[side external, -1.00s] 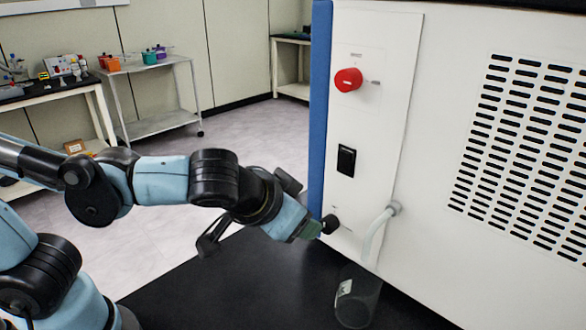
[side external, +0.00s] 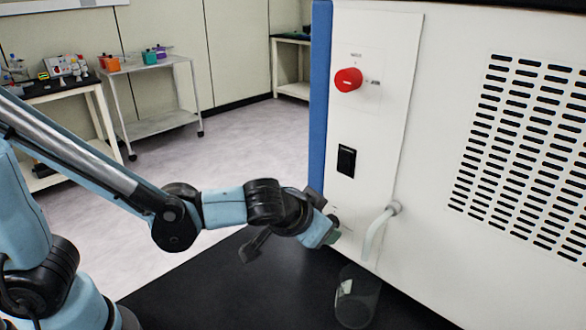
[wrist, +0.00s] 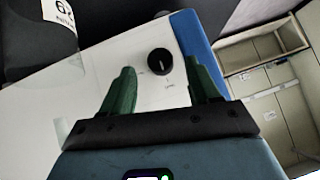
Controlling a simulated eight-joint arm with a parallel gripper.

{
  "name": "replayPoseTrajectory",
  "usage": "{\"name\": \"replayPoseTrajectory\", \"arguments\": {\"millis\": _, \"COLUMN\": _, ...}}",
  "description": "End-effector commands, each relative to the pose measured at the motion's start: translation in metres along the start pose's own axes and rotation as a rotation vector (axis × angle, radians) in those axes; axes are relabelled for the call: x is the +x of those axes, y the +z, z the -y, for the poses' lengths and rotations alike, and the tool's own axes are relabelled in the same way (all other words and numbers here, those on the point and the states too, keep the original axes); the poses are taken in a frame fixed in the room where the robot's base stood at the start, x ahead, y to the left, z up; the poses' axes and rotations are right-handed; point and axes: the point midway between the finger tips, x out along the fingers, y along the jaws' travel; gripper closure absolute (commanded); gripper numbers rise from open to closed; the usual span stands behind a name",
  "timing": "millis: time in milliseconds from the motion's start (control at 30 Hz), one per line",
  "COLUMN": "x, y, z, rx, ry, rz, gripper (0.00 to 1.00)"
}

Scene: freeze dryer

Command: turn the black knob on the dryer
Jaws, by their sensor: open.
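The black knob (wrist: 160,61) sits on the dryer's white front panel (wrist: 95,72). In the wrist view it lies between the two green fingers of my gripper (wrist: 162,68), near their tips, with a pale line on its face. My gripper is open, and no finger visibly touches the knob there. In the side view my gripper (side external: 328,236) is at the low left part of the panel, and it mostly hides the knob (side external: 334,221).
A red knob (side external: 348,80) and a black switch (side external: 346,160) are higher on the panel. A pale hose (side external: 377,232) curves down to a clear beaker (side external: 357,300) right of my gripper. The black bench top (side external: 220,290) is otherwise clear below.

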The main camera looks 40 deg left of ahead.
Motion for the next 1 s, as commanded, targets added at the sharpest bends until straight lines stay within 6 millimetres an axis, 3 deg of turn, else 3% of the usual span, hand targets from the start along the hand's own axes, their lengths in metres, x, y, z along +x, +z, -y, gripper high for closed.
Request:
{"name": "replayPoseTrajectory", "arguments": {"millis": 300, "x": 0.025, "y": 0.0, "z": 0.0, "rx": -0.001, "ry": 0.0, "rz": 0.0, "gripper": 0.39}}
{"name": "replayPoseTrajectory", "arguments": {"millis": 700, "x": 0.03, "y": 0.0, "z": 0.0, "rx": 0.0, "ry": 0.001, "rz": 0.0, "gripper": 0.39}}
{"name": "replayPoseTrajectory", "arguments": {"millis": 767, "x": 0.029, "y": 0.0, "z": 0.0, "rx": 0.0, "ry": 0.001, "rz": 0.0, "gripper": 0.45}}
{"name": "replayPoseTrajectory", "arguments": {"millis": 1000, "x": 0.029, "y": 0.0, "z": 0.0, "rx": 0.0, "ry": 0.001, "rz": 0.0, "gripper": 0.82}}
